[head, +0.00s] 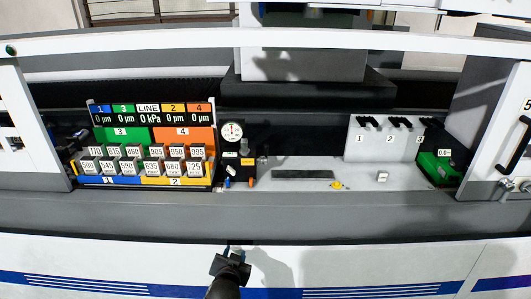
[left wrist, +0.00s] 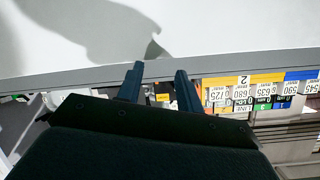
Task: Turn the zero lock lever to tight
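A round white dial gauge (head: 232,132) stands on a dark fixture in the middle of the machine bed, right of the numbered blocks. Small blue (head: 227,183) and orange (head: 251,183) parts sit at its foot. I cannot make out for certain which part is the zero lock lever, or its setting. My left gripper (head: 232,251) is in front of the machine's front edge, below the gauge fixture and apart from it. In the left wrist view its two dark fingers (left wrist: 158,85) are spread with nothing between them. My right gripper is not in view.
A rack of numbered blocks (head: 140,167) under a coloured display board (head: 152,113) stands left of the gauge. A grey plate (head: 345,177) with a dark bar (head: 302,174) lies right of it. A panel with black hooks (head: 382,138) and a green box (head: 437,168) stand farther right.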

